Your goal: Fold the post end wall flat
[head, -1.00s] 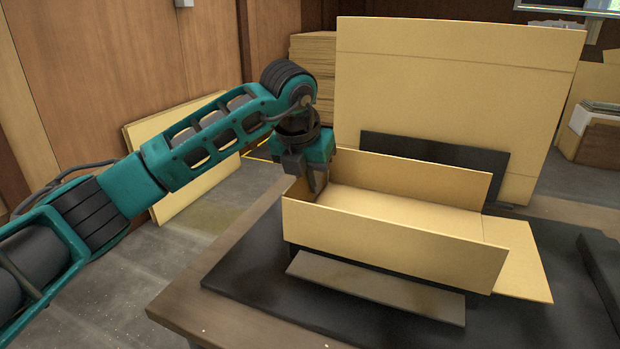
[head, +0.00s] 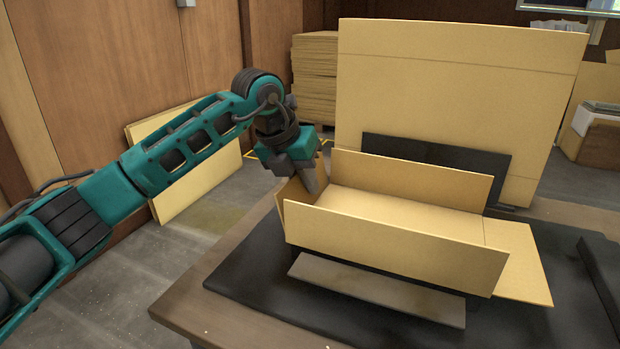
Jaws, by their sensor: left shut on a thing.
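A cardboard tray (head: 395,242) sits on a black fixture, its two long walls standing up. Its end wall at the left (head: 291,196) leans outward, away from the tray floor (head: 400,210). My left gripper (head: 311,185) is over this left end, pointing down, shut on that end wall. The exact contact is partly hidden by the gripper and the near long wall. The end wall at the right (head: 516,262) lies folded out flat. My right gripper is not in view.
A dark upright plate (head: 436,152) stands behind the tray, and a grey slanted plate (head: 375,290) is in front. A black block (head: 604,268) is at the right. A large cardboard sheet (head: 450,85) stands behind. The table's front left (head: 200,305) is clear.

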